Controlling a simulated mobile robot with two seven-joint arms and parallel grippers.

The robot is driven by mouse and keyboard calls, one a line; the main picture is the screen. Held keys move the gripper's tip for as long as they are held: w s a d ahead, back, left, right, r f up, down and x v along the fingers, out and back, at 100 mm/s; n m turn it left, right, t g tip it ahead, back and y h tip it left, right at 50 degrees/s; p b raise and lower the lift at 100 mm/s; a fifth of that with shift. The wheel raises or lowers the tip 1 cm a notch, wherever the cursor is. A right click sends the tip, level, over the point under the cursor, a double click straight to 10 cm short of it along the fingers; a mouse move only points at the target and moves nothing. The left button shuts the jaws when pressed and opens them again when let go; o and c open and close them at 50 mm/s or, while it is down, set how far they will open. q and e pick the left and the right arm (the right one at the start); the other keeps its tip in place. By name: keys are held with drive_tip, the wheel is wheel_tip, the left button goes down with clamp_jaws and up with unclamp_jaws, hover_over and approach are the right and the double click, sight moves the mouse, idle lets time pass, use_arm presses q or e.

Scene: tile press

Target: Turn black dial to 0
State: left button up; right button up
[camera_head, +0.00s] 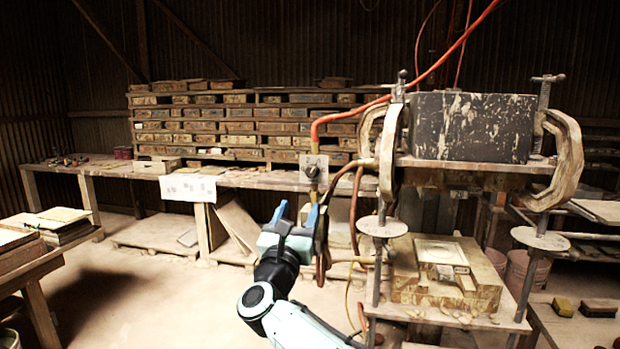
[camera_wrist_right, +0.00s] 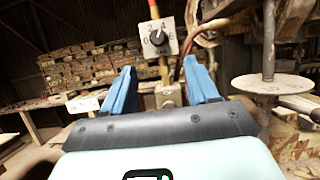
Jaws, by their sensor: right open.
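A black dial (camera_wrist_right: 157,38) sits on a small pale square plate (camera_wrist_right: 147,48) marked with numbers, 0 at the left and 6 at the right. The dial's exact setting is too small to read surely. In the head view the plate (camera_head: 309,176) is mounted on a brass-coloured fitting, with the dial (camera_head: 314,165) small on it. My right gripper (camera_head: 297,214) is open and empty below the plate, its blue fingers pointing up. In the wrist view the gripper's fingers (camera_wrist_right: 160,70) stand apart with the dial just above and between their tips, not touched. My left gripper is not in view.
The tile press (camera_head: 472,127) with its dark block, clamps and threaded rods stands close on the right. A red hose (camera_head: 440,64) and other hoses run near the dial. A workbench (camera_head: 110,170) and stacked tile moulds (camera_head: 230,125) lie behind. Open floor lies left.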

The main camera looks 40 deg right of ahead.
sight(311, 175)
drive_tip(key=p+x, duration=0.6)
drive_tip(key=x, duration=0.4)
drive_tip(key=shift+w+r, duration=0.25)
drive_tip(key=shift+w, duration=0.05)
drive_tip(key=shift+w+d+p, duration=0.3)
drive_tip(key=shift+w+d, duration=0.2)
drive_tip(key=shift+d, duration=0.05)
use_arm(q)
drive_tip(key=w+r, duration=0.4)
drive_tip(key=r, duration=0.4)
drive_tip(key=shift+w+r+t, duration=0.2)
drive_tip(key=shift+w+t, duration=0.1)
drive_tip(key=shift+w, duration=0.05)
use_arm(e)
drive_tip(key=shift+s, duration=0.1)
drive_tip(key=c, duration=1)
drive_tip(key=shift+c, duration=0.2)
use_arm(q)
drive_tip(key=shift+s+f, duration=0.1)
